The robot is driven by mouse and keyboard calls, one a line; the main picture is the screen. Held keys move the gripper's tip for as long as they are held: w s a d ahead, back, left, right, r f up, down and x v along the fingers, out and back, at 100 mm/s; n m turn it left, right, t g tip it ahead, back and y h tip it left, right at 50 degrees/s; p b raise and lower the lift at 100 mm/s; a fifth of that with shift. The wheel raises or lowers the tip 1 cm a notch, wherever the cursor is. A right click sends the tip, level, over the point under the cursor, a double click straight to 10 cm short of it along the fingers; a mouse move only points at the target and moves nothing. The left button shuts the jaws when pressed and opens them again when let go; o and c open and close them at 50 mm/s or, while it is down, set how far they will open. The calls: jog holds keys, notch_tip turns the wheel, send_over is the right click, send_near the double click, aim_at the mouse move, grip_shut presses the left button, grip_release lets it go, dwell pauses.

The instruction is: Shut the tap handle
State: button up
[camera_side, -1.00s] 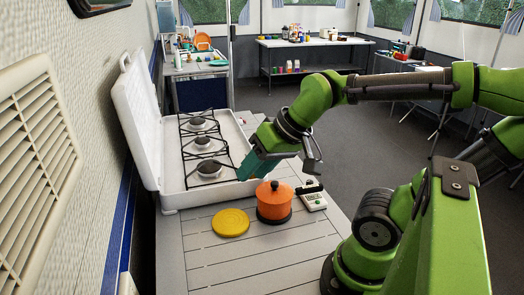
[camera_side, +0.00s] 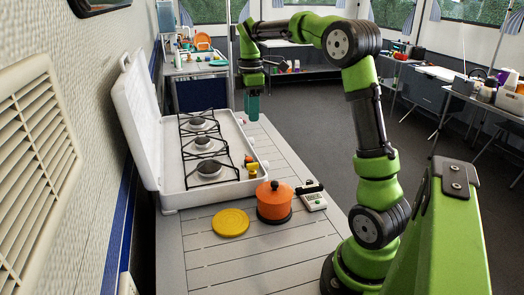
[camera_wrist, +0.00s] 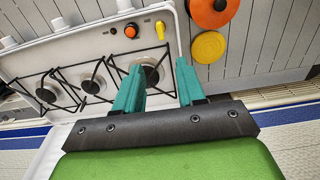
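A small yellow handle (camera_wrist: 160,29) stands on the white stove's (camera_wrist: 95,45) front panel in the wrist view; it looks like the tap handle. Its lever runs across the panel's width. In the side view it is a tiny orange-yellow piece (camera_side: 252,174) at the stove's near right corner. A round orange-red knob (camera_wrist: 130,31) sits beside it. My gripper (camera_wrist: 159,72) is open and empty, its teal fingers spread. In the side view my gripper (camera_side: 252,108) points down near the stove's far right corner, raised and apart from the handle.
An orange pot (camera_side: 273,205), a yellow disc (camera_side: 230,223) and a white device (camera_side: 313,198) stand on the slatted counter (camera_side: 270,255) near the handle. White knobs (camera_wrist: 60,24) line the stove's front. The stove's raised lid (camera_side: 135,115) stands at the left.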

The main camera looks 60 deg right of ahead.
aim_at(252, 166)
notch_tip(252, 166, down, 17)
jog(key=shift+r, duration=0.1)
dwell(0.4)
grip_shut()
